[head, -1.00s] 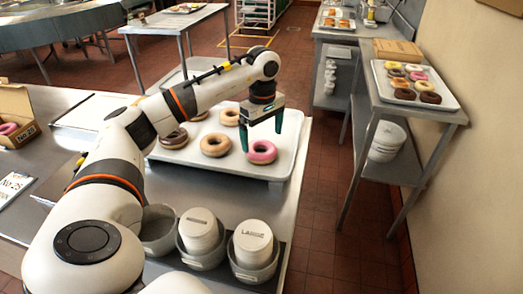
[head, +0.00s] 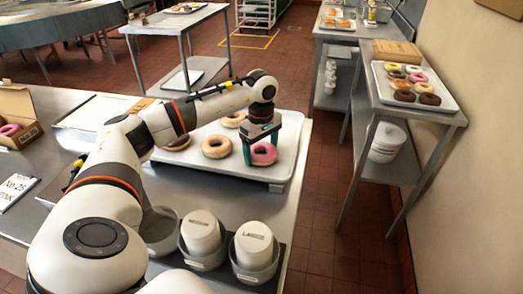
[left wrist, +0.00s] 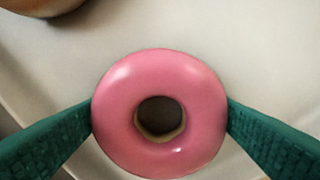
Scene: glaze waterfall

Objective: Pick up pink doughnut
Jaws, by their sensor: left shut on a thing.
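The pink doughnut (head: 263,154) lies on the white tray (head: 222,179) on the near table, at the tray's right side. In the left wrist view the pink doughnut (left wrist: 190,80) shows from above, with a finger touching it on each side. My left gripper (head: 261,152) points down and its green fingers are shut on the pink doughnut; they also show in the left wrist view (left wrist: 160,118). The doughnut appears to be still at tray level. My right gripper does not show.
A plain doughnut (head: 216,147) lies close to the left of the pink one. Other doughnuts are farther back on the tray. A side table holds another doughnut tray (head: 448,105) at right.

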